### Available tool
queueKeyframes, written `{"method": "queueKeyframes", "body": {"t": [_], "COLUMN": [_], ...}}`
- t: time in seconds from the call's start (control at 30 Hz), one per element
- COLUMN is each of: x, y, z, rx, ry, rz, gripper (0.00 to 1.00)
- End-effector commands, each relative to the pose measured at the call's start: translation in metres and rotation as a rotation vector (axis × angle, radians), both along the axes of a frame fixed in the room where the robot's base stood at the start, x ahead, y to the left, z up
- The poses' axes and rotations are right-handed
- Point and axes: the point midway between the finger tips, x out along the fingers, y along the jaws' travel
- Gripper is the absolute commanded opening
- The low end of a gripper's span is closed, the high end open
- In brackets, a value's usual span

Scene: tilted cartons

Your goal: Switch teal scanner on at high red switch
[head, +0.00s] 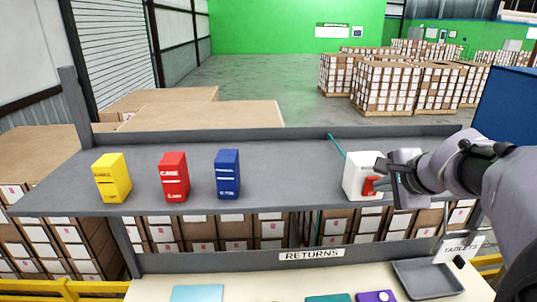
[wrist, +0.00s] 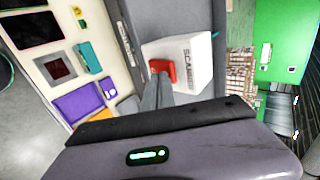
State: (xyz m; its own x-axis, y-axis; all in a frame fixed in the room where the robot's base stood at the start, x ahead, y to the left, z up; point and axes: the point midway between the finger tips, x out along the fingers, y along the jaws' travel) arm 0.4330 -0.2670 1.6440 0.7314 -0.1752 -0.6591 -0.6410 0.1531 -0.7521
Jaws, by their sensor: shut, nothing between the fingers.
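A white box (head: 356,170) marked SCANNER stands on the grey upper shelf at the right and also shows in the wrist view (wrist: 196,52). A red switch (head: 370,187) sticks out from its face; in the wrist view the switch (wrist: 162,67) is just beyond my fingertips. My gripper (head: 383,180) is shut and empty, close in front of the switch. The fingers (wrist: 161,80) overlap the switch's lower edge in the wrist view, so I cannot tell whether they touch. A teal item (wrist: 88,57) lies on the lower counter, partly cut off in the head view (head: 328,298).
Yellow (head: 112,178), red (head: 174,177) and blue (head: 228,174) cartons stand on the shelf's left and middle. A teal cable (head: 337,146) runs behind the white box. Below are a RETURNS label (head: 311,254), a grey tray (head: 428,279) and a purple item (wrist: 80,105).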

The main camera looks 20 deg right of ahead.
Motion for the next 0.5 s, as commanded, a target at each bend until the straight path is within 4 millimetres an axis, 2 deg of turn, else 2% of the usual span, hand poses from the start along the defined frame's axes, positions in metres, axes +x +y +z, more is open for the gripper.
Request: {"method": "queueKeyframes", "body": {"t": [0.23, 0.5], "x": [-0.001, -0.001], "y": [0.0, 0.0], "z": [0.002, 0.015], "rx": [0.0, 0.0], "ry": [0.0, 0.001], "rz": [-0.001, 0.0], "gripper": [0.0, 0.0]}}
